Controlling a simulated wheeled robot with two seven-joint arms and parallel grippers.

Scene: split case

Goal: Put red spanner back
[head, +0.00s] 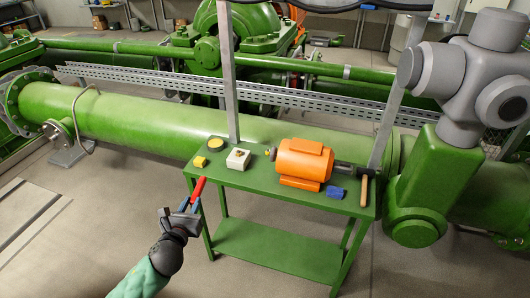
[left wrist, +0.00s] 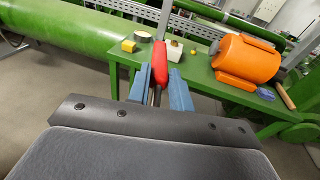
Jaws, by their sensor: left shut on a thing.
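My left gripper (head: 190,206) is shut on the red spanner (head: 198,189), at the left front corner of the green table. In the left wrist view the blue fingers of the gripper (left wrist: 160,92) stand on either side of the spanner (left wrist: 159,62), whose red part points up and away. A darker metal part shows lower between the fingers. The spanner looks held above the floor near the table edge; its exact height over the table is hard to tell. My right gripper is not in view.
A large green pipe (head: 140,113) runs behind. The front left tabletop is clear.

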